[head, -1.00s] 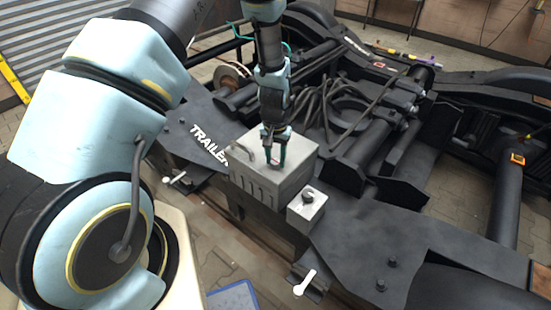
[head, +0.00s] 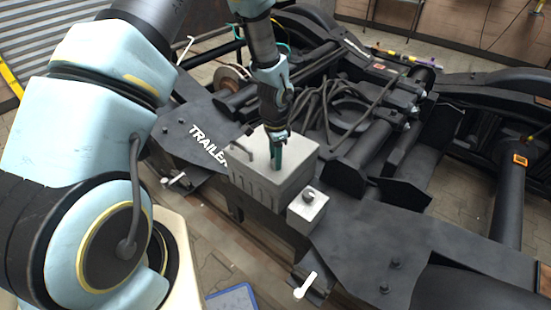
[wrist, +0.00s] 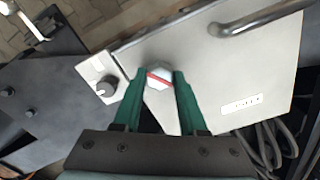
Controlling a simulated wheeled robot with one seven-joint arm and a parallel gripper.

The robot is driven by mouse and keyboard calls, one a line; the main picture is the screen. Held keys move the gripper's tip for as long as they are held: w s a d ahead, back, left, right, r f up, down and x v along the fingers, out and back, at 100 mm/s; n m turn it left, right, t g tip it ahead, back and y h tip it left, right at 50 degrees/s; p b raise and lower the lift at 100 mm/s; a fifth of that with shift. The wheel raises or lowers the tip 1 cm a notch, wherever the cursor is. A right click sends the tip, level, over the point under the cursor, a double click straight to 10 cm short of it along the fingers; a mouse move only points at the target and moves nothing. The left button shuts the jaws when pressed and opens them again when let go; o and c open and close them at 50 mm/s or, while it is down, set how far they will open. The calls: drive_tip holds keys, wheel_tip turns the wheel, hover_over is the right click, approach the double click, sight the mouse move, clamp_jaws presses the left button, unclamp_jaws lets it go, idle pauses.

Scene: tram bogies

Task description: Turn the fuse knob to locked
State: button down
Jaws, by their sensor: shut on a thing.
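The fuse knob (wrist: 158,76) is a small pale faceted knob with a red stripe, on the top of a light grey box (wrist: 225,70). The red stripe runs slightly slanted across it in the wrist view. My gripper (wrist: 158,80) has its two green fingers on either side of the knob, shut on it. In the head view, my gripper (head: 276,163) points down onto the top of the grey box (head: 303,160), and its fingers hide the knob. A printed label (wrist: 241,104) on the box top is too small to read.
A smaller grey box with a round dark-topped knob (head: 308,193) stands beside the large box. A bent handle (wrist: 262,19) rises from the large box top. The black bogie frame (head: 350,235) and loose cables (head: 318,100) surround it. A white-handled lever (head: 306,284) is at the front.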

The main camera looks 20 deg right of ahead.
drive_tip(key=m, duration=0.3)
drive_tip(key=shift+m, duration=0.4)
drive_tip(key=shift+m+p, duration=0.5)
drive_tip(key=shift+m, duration=1.3)
drive_tip(key=shift+c, duration=2.2)
unclamp_jaws()
wheel_tip(320, 180, up, 11)
drive_tip(key=b, duration=0.1)
